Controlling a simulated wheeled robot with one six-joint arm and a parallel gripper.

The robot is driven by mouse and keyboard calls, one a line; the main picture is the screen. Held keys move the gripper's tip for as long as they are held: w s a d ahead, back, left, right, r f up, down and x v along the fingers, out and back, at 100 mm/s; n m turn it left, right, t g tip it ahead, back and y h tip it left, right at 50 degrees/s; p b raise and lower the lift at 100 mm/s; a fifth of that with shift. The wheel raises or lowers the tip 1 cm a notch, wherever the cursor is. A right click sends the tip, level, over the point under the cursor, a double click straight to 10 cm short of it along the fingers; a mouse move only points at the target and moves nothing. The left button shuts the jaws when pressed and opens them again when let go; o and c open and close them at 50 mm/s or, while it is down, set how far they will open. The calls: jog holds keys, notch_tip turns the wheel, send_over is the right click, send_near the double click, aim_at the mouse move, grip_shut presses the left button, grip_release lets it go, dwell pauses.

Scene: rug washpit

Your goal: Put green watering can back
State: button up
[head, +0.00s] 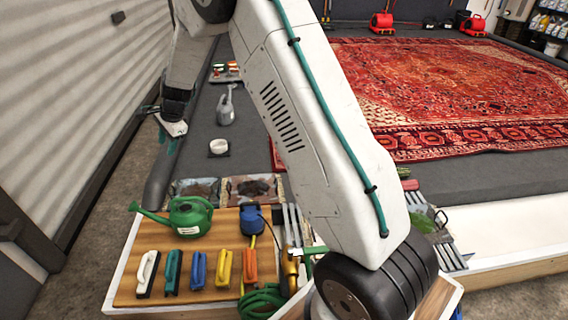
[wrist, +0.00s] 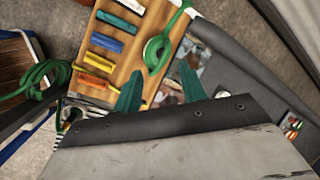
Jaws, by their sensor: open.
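The green watering can (head: 187,217) stands upright on the wooden board (head: 130,286), at its back left, with its spout pointing left. It also shows from above in the wrist view (wrist: 153,52), beyond my fingertips. My gripper (wrist: 162,86) is open with two teal fingers and nothing between them. In the head view my gripper (head: 168,138) hangs beyond the board and farther back than the can, apart from it.
White, teal, blue, yellow and orange brushes (head: 198,269) line the board's front, near a blue tool (head: 252,221) and a coiled green hose (head: 262,301). A grey can (head: 226,110) and white bowl (head: 218,146) stand on the dark floor behind. A red rug (head: 450,90) lies right.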

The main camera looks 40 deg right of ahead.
jog(key=s+r+n+g, duration=0.1)
jog(key=s+r+n, duration=0.4)
jog(key=s+r, duration=0.6)
jog(key=s+r+n, duration=0.4)
jog(key=s+r, duration=0.4)
jog(key=s, duration=0.5)
jog(key=s+d+n+h, duration=0.1)
jog(key=s+n, duration=0.3)
jog(key=s, duration=0.9)
jog(key=s+d+n+g+h, duration=0.1)
jog(key=s+d+n+h, duration=0.1)
jog(key=s, duration=1.1)
jog(key=shift+d+r+n, duration=0.25)
jog(key=shift+d+n, duration=0.35)
jog(key=shift+n, duration=0.3)
